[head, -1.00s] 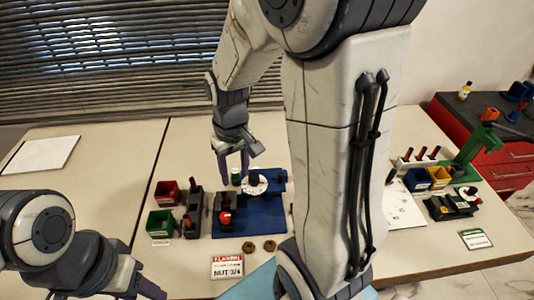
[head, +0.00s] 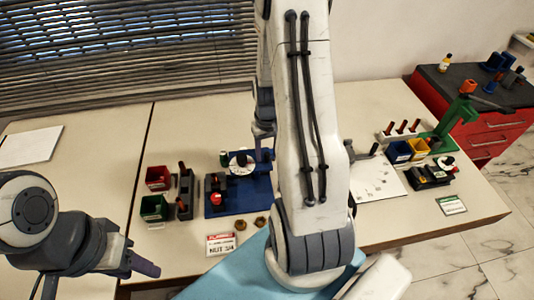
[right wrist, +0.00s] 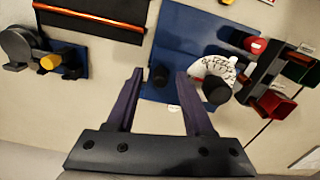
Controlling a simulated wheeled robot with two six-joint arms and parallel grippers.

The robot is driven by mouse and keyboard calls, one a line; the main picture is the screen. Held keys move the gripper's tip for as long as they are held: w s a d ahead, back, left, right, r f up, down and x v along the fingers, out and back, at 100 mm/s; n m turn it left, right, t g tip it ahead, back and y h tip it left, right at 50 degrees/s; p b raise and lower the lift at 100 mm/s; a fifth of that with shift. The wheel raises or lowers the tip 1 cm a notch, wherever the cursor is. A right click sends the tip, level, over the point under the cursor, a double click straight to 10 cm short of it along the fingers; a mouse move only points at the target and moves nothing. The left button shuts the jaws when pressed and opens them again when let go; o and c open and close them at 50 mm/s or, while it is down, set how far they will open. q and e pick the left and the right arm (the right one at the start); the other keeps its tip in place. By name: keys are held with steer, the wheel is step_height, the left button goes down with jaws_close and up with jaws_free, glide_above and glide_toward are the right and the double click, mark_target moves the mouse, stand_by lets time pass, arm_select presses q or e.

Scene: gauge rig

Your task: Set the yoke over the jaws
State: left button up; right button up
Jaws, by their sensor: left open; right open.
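In the head view, a blue baseplate (head: 245,206) carries a white dial (head: 236,170) and a dark block with a red knob (head: 216,199). I cannot tell surely which parts are the yoke and the jaws. My right gripper (right wrist: 160,75) is open and empty in the right wrist view, above the plate's edge. A short black peg (right wrist: 158,76) shows between its fingertips, and the dial (right wrist: 210,68) is right of them. In the head view my right arm hides part of the plate. My left gripper (head: 145,264) is open at the lower left, away from the rig.
Red (head: 158,178) and green (head: 152,208) bins stand left of the plate. A blue fixture with an orange cylinder (right wrist: 49,62) shows in the right wrist view. The table's left side is mostly clear.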

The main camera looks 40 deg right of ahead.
steer(key=shift+f, duration=0.65)
jaws_close()
stand_by(1.0)
